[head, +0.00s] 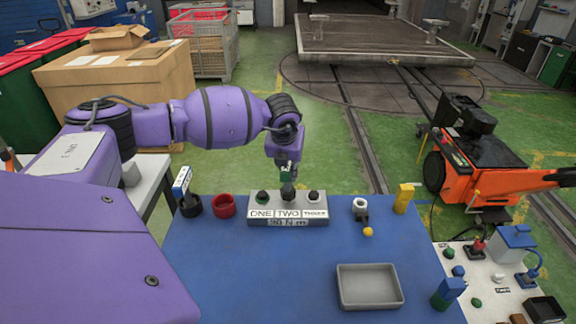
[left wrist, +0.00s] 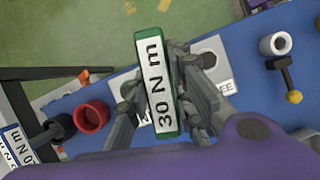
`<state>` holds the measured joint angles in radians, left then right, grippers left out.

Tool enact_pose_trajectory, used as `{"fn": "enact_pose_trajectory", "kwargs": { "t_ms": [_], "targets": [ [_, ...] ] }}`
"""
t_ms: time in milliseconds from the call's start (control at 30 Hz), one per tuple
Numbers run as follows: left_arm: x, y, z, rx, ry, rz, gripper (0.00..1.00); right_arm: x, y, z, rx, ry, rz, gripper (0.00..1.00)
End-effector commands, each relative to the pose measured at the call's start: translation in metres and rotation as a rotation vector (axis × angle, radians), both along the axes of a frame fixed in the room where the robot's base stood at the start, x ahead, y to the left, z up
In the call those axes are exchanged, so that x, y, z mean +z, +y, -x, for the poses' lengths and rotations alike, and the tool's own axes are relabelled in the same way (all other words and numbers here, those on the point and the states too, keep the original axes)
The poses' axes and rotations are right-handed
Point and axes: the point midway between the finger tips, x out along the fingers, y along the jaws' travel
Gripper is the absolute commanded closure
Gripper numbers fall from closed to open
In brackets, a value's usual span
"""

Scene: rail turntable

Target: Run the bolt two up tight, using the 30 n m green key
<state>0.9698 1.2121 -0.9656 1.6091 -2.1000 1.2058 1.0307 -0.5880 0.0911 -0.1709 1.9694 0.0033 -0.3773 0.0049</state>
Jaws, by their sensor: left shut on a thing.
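The green key, its white label reading "30 N m" in the left wrist view (left wrist: 158,82), is held in my left gripper (head: 288,170). The gripper is shut on it, with fingers on both sides. In the head view the key stands upright over the middle position of the grey block (head: 258,222), which is labelled ONE, TWO, THREE. Bolt two (head: 288,191) is under the key; I cannot tell how fully the key sits on it. Bolt one (head: 262,197) and bolt three (head: 314,197) stand either side. My right gripper is not in view.
The blue table's front left is clear.

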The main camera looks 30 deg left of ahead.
Motion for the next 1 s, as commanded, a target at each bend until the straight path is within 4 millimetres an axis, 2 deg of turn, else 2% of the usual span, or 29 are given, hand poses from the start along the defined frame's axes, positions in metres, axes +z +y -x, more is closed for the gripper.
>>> {"fn": "enact_pose_trajectory", "kwargs": {
  "t_ms": [167,367,667,1000],
  "targets": [
    [0.0011,0.0001,0.0,-0.002,0.0,0.0,1.0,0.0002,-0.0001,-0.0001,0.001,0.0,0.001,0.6],
    [0.001,0.0003,-0.0001,-0.109,-0.002,0.001,1.0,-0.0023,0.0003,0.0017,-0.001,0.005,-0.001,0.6],
    [0.0014,-0.0002,-0.0003,-0.124,-0.001,0.001,1.0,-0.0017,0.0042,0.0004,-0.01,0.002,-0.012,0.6],
    [0.0006,-0.0002,0.0002,-0.238,0.0,0.0,1.0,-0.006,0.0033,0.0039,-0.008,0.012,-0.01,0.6]
  ]
}}
